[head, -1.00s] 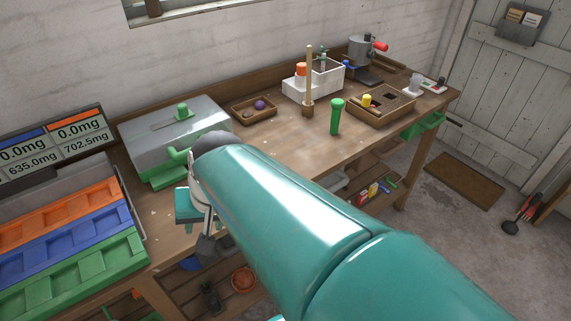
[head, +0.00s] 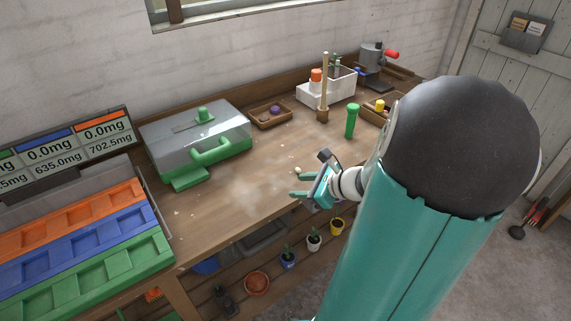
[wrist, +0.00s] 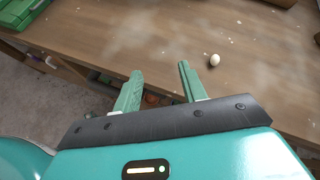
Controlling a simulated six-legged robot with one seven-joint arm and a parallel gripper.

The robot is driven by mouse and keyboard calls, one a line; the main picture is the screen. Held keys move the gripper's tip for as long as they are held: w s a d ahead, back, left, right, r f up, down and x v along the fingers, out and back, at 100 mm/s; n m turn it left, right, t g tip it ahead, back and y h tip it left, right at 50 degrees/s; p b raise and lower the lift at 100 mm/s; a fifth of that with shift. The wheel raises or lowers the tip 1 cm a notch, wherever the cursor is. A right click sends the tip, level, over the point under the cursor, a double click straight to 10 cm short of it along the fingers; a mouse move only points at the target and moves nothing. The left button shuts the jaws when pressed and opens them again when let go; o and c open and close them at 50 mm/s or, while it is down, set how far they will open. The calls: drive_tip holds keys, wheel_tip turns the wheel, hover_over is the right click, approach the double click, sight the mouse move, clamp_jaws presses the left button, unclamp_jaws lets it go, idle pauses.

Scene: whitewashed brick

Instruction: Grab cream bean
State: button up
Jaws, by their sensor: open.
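The cream bean (wrist: 214,59) lies on the wooden bench top in the wrist view, a little beyond and to the right of my right fingertip. In the head view a small pale bean (head: 297,170) shows on the bench just above my fingertips. My gripper (head: 297,187) is open and empty near the front edge of the bench. In the wrist view my gripper (wrist: 160,70) has its two green fingers apart, with the bench edge and floor showing between and below them. The bean is apart from both fingers.
A clear-lidded box with green handles (head: 196,140) stands at the left on the bench. Orange, blue and green trays (head: 80,215) are at far left. A green cylinder (head: 352,121) and white caddy (head: 330,90) stand behind. Small pots (head: 314,241) sit on the lower shelf.

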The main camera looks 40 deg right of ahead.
sight(299, 169)
drive_tip(key=s+d+m+t+h, duration=0.2)
drive_tip(key=s+d+m+h, duration=0.15)
drive_tip(key=d+m, duration=0.35)
drive_tip(key=shift+n, duration=0.4)
drive_tip(key=x, duration=1.3)
drive_tip(key=shift+d+f, duration=0.15)
drive_tip(key=shift+d, duration=0.05)
drive_tip(key=shift+s, duration=0.1)
drive_tip(key=shift+c, duration=0.2)
clamp_jaws()
